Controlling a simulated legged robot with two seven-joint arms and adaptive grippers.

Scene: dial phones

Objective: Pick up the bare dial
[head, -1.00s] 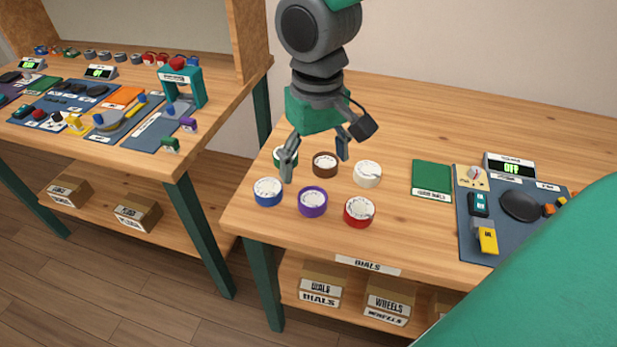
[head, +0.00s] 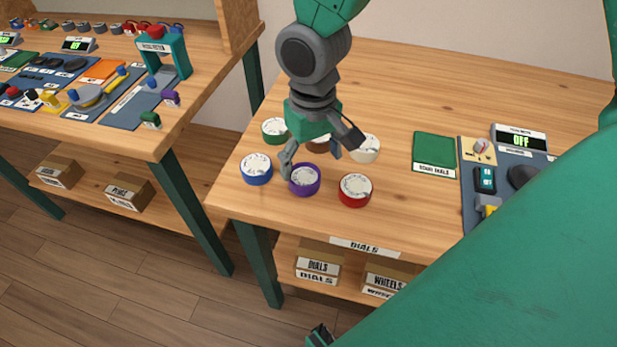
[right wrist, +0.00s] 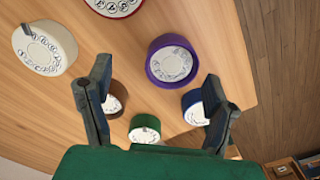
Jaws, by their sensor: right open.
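Several round dials with white faces stand on the right table: blue (head: 257,169), purple (head: 304,180), red (head: 355,190), green (head: 275,131), cream (head: 365,149) and brown (head: 320,143), the last partly hidden by my gripper. In the right wrist view the purple dial (right wrist: 172,60) shows between the open fingers (right wrist: 157,72), and the cream dial (right wrist: 43,48) lies to the left.
A second crowded table (head: 190,110) stands left, across a gap. My green arm link covers the lower right.

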